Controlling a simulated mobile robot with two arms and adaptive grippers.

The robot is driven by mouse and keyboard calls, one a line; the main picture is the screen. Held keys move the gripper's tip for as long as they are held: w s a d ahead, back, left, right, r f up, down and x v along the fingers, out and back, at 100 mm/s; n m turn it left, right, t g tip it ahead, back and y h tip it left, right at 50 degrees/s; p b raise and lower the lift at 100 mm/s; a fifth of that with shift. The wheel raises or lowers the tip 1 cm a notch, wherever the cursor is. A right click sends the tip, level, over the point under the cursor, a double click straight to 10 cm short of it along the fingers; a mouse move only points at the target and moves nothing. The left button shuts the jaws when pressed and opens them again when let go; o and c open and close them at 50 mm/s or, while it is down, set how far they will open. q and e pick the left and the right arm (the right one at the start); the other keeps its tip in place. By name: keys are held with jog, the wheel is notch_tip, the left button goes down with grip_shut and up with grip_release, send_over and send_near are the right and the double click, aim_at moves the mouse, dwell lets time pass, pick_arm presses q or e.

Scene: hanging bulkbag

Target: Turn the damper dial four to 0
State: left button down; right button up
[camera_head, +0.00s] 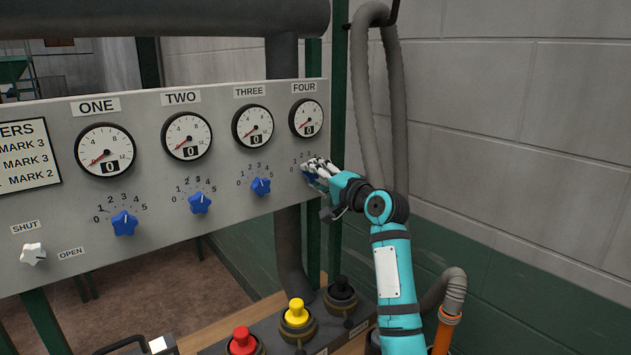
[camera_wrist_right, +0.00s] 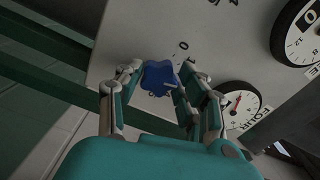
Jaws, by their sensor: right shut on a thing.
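Damper dial four is a blue star-shaped knob, seen in the right wrist view (camera_wrist_right: 160,77) between the fingers of my right gripper (camera_wrist_right: 154,98). In the head view my right gripper (camera_head: 314,172) is at the panel below the gauge labelled FOUR (camera_head: 306,118), its fingers covering most of that knob. The gripper is shut on the knob. A white mark shows on the knob, but I cannot tell which number it points to. Gauge FOUR's window reads 0. My left gripper is not in view.
Blue knobs one (camera_head: 124,223), two (camera_head: 200,203) and three (camera_head: 261,187) are left of dial four on the grey panel (camera_head: 60,215). A white SHUT/OPEN knob (camera_head: 33,254) is far left. Red (camera_head: 242,341), yellow (camera_head: 297,312) and black (camera_head: 340,290) buttons stand below. A grey hose (camera_head: 366,110) hangs close right.

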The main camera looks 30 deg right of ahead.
jog(key=n, duration=0.2)
jog(key=n+b, duration=0.1)
jog(key=n, duration=0.3)
jog(key=shift+f+n+b, duration=0.3)
jog(key=shift+f+b, duration=0.05)
jog(key=shift+b, duration=0.05)
jog(key=n, duration=0.5)
jog(key=shift+d+n+b, duration=0.1)
jog(key=shift+n+b, duration=0.3)
jog(key=shift+f, duration=0.1)
jog(key=o, duration=1.1)
jog(key=shift+o, duration=0.2)
jog(key=shift+r, duration=0.2)
jog(key=shift+s, duration=0.1)
jog(key=s+d, duration=0.1)
jog(key=s, duration=1)
jog(key=shift+s, duration=0.4)
jog(key=shift+f, duration=0.1)
